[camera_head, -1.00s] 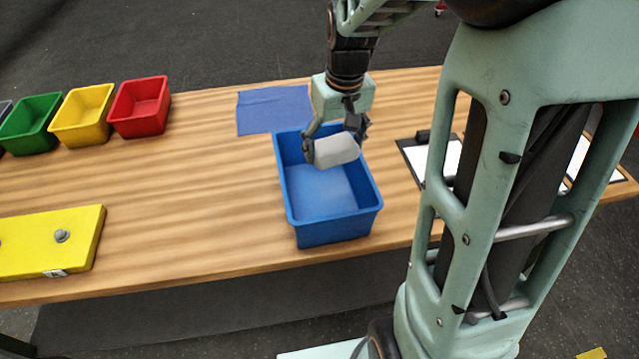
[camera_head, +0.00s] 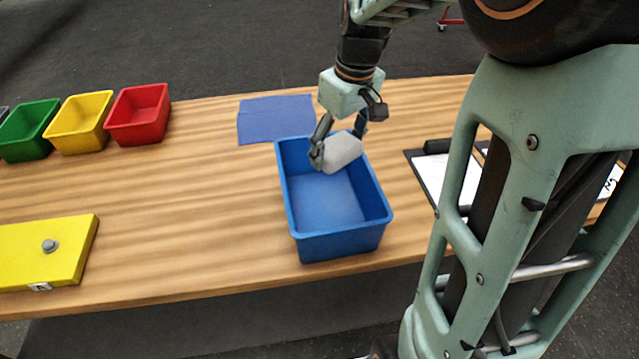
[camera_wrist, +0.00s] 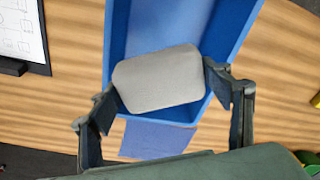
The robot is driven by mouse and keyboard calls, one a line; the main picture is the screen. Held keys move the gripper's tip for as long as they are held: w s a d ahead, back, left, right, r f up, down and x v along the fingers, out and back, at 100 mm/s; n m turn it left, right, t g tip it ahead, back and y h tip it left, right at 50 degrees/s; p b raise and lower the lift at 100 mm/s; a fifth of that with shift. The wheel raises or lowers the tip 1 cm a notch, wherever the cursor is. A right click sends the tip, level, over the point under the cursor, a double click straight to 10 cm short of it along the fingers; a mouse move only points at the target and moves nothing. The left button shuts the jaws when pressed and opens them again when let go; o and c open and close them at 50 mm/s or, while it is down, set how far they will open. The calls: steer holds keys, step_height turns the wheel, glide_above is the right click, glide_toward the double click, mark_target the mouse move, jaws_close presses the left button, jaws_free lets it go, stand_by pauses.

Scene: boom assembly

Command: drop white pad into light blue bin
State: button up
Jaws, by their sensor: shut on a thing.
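The white pad (camera_head: 343,152) is a pale grey-white rounded block. My gripper (camera_head: 338,150) is shut on it and holds it over the far end of the blue bin (camera_head: 340,247), near the rim level. In the wrist view the pad (camera_wrist: 160,80) sits between the two fingers of my gripper (camera_wrist: 160,85), which touch its left and right ends. The bin (camera_wrist: 225,40) lies beneath the pad there. The bin is open and its visible floor is empty. The part of the bin behind the pad is hidden.
A blue cloth (camera_head: 276,119) lies flat behind the bin. Red (camera_head: 138,128), yellow (camera_head: 78,137) and green (camera_head: 25,142) bins stand at the back left. A yellow box (camera_head: 45,265) lies front left. A clipboard (camera_head: 447,180) lies right of the bin. The table left of the bin is clear.

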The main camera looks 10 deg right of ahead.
steer(key=shift+f, duration=0.25)
steer(key=o, duration=1.2)
steer(key=shift+r, duration=0.1)
steer(key=r, duration=0.4)
steer(key=s+r, duration=0.1)
steer(key=r, duration=0.2)
steer(key=d+r, duration=0.1)
steer(key=r, duration=0.3)
steer(key=shift+s+r, duration=0.25)
steer(key=shift+r, duration=0.1)
